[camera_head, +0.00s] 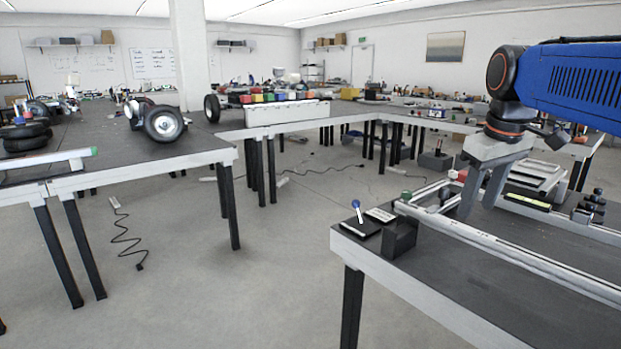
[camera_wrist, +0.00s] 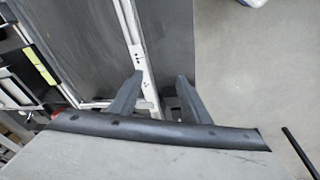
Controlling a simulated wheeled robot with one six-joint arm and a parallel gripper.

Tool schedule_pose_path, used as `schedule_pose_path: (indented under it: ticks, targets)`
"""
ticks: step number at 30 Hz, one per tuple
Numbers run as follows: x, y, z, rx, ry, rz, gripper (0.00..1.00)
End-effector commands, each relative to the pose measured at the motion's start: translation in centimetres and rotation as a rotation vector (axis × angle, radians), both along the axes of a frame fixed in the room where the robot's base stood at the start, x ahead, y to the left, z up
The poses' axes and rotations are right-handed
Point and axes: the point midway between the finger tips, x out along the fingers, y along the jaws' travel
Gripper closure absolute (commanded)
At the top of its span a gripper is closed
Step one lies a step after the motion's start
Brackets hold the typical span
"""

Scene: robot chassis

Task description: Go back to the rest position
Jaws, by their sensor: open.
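My gripper (camera_head: 478,208) hangs from the blue arm at the right of the head view, fingers pointing down over the near right workbench (camera_head: 440,275). In the wrist view my gripper (camera_wrist: 160,77) shows two dark fingers spread apart with nothing between them. The fingers appear over a pale metal rail (camera_wrist: 136,45) and the dark bench top. Whether the tips touch anything is hard to tell.
The bench's front corner holds a blue-knobbed lever (camera_head: 356,207) and a black block (camera_head: 399,238). A long rail (camera_head: 520,257) crosses it. Another bench at the left carries a wheel (camera_head: 164,123). Grey floor (camera_head: 230,290) lies open between, with a black cable (camera_head: 125,235) on it.

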Motion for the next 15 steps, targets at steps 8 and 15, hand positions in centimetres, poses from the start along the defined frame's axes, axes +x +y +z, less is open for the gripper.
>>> schedule_pose_path:
  ticks: [8, 15]
  targets:
    - [-7.4, 2.6, -7.3, 0.039, -0.070, -0.116, 0.57]
    - [-13.3, 4.1, -14.7, 0.084, -0.128, -0.219, 0.57]
